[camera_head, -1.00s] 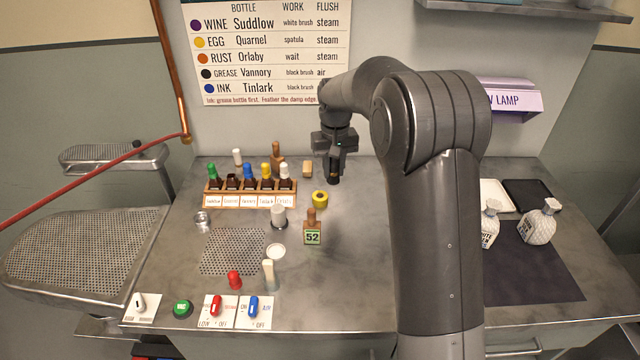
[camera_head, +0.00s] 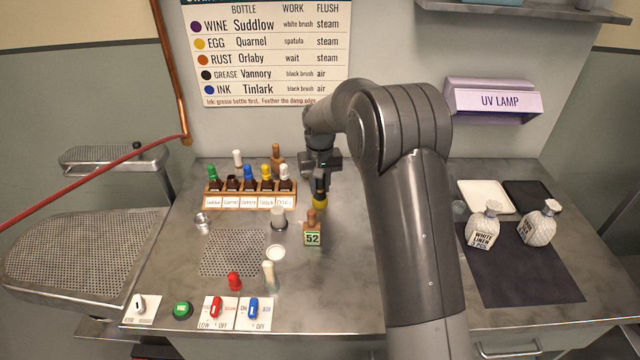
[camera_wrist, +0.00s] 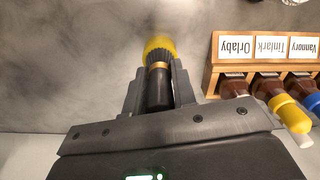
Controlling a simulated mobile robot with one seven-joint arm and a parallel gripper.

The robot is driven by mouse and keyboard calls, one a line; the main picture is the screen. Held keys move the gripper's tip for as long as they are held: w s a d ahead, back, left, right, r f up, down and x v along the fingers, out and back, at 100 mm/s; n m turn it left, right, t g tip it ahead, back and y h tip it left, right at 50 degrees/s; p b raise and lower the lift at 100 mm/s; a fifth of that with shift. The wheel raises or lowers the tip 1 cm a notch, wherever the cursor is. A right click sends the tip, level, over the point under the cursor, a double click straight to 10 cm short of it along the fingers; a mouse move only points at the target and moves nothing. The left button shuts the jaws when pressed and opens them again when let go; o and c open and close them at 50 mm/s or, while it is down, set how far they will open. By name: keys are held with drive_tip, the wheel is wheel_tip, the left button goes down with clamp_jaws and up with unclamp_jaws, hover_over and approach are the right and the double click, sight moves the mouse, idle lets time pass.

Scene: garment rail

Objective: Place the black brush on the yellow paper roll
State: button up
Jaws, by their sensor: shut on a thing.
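My gripper (camera_head: 320,178) is shut on the black brush (camera_head: 320,185), which points down below the fingers. In the wrist view the brush (camera_wrist: 157,88) shows a black handle, a gold band and dark bristles between the fingers (camera_wrist: 155,95). The yellow paper roll (camera_head: 319,204) stands on the table directly under the brush. In the wrist view the roll (camera_wrist: 160,44) shows around the bristle end and is partly covered by it. I cannot tell whether brush and roll touch.
A wooden rack (camera_head: 250,201) of labelled bottles stands close on the left. A wooden-handled item with a 52 tag (camera_head: 312,238) stands just in front of the roll. A white-topped container (camera_head: 279,216) is left of it.

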drive_tip(key=o, duration=1)
